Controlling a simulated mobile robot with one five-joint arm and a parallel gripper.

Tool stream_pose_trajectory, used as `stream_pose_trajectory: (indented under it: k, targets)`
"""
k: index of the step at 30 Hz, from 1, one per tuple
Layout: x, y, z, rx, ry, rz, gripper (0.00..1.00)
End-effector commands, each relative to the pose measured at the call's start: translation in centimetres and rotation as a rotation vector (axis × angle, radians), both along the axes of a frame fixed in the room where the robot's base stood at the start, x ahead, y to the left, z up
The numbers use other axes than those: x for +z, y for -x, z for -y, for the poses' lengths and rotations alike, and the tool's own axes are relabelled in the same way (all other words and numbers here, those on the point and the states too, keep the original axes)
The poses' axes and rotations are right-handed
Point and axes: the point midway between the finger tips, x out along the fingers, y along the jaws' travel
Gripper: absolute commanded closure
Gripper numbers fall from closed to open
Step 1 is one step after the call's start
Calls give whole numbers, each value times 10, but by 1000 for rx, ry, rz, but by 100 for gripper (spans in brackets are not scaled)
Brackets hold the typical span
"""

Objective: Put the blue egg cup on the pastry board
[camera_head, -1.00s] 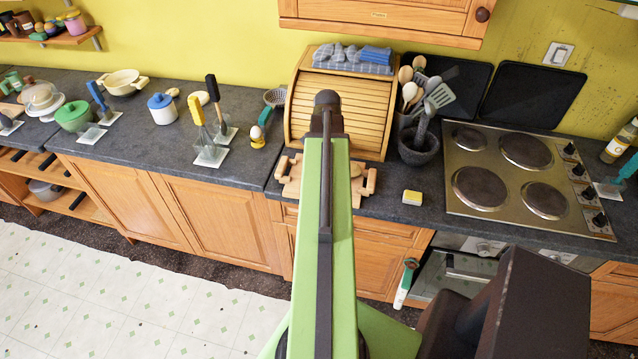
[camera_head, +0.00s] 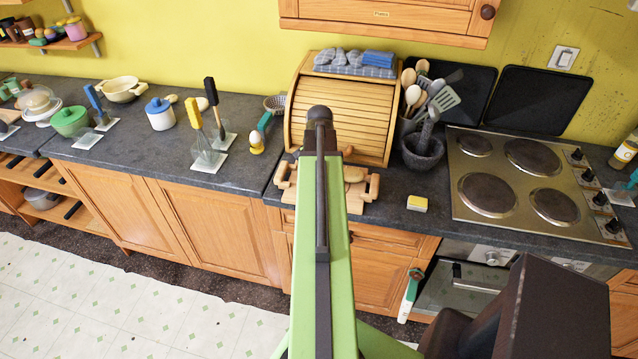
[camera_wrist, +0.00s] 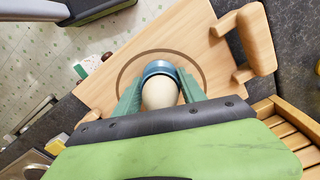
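In the wrist view the blue egg cup (camera_wrist: 158,68) holds a cream egg (camera_wrist: 160,93). It sits between the two green fingers of my gripper (camera_wrist: 160,84), which appear shut on its sides. The cup appears within the dark ring of the wooden pastry board (camera_wrist: 115,62). I cannot tell whether its base touches the board. In the head view the board (camera_head: 357,203) lies on the counter in front of the roll-top bread bin, partly hidden behind my arm. My gripper and the blue cup are hidden there.
The bread bin (camera_head: 345,105) stands directly behind the board. A sponge (camera_head: 417,203), a mortar (camera_head: 422,155) and the hob (camera_head: 520,185) are to the right.

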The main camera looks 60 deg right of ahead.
Motion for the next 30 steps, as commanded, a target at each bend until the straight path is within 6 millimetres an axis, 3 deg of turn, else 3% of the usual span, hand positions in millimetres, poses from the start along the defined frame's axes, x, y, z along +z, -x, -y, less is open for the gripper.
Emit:
stream_pose_trajectory:
  k: [1, 4, 17, 23, 30]
  targets:
    - [0, 0, 0, 0, 0, 0, 45]
    - [0, 0, 0, 0, 0, 0, 32]
    - [9, 1, 0, -1, 0, 0, 32]
    - [41, 1, 0, -1, 0, 0, 32]
    - [97, 1, 0, -1, 0, 0, 32]
